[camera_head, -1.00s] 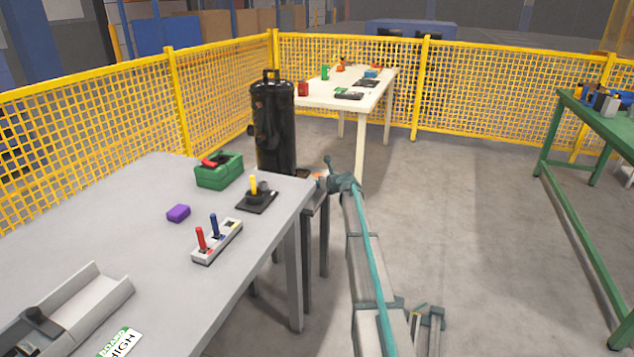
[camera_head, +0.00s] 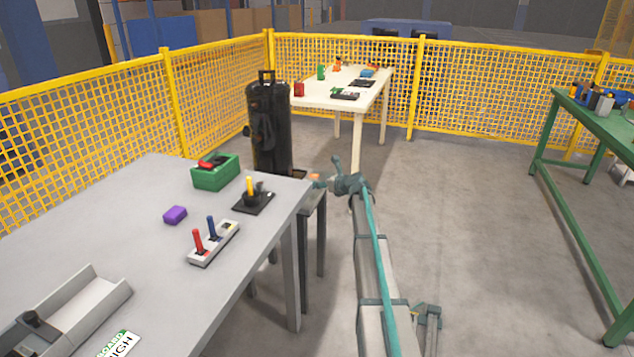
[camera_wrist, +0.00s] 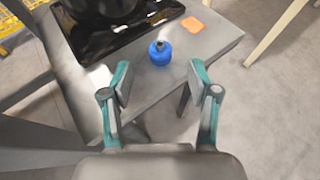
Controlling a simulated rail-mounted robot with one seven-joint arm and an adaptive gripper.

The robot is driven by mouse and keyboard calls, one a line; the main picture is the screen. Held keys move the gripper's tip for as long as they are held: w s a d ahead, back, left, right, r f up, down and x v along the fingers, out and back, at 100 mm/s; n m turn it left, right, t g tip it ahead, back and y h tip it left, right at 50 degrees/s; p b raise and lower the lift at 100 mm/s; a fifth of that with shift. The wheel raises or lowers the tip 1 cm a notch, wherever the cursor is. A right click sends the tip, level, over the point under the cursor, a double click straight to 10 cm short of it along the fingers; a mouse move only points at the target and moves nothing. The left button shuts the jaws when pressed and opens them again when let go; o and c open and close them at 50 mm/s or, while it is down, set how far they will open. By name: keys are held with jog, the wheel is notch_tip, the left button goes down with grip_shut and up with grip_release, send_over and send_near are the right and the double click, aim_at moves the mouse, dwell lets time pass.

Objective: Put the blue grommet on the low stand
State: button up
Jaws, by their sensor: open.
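The blue grommet (camera_wrist: 160,53) shows in the wrist view as a short blue ring with a dark top. It appears to sit on the grey top of the low stand (camera_wrist: 213,43), between a black tray and the stand's edge. My gripper (camera_wrist: 159,70) is open, its two teal-and-grey fingers spread apart, with the grommet seen between and just beyond the tips. Nothing is held. In the head view the low stand (camera_head: 318,205) is beside the grey table, and my arm's end (camera_head: 345,180) is near it. I cannot make out the grommet there.
A black compressor (camera_head: 270,125) stands on the stand's tray (camera_wrist: 130,38). An orange square (camera_wrist: 192,25) lies near the grommet. Open floor lies to the right.

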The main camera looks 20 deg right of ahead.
jog(key=v, duration=0.4)
jog(key=shift+s, duration=0.2)
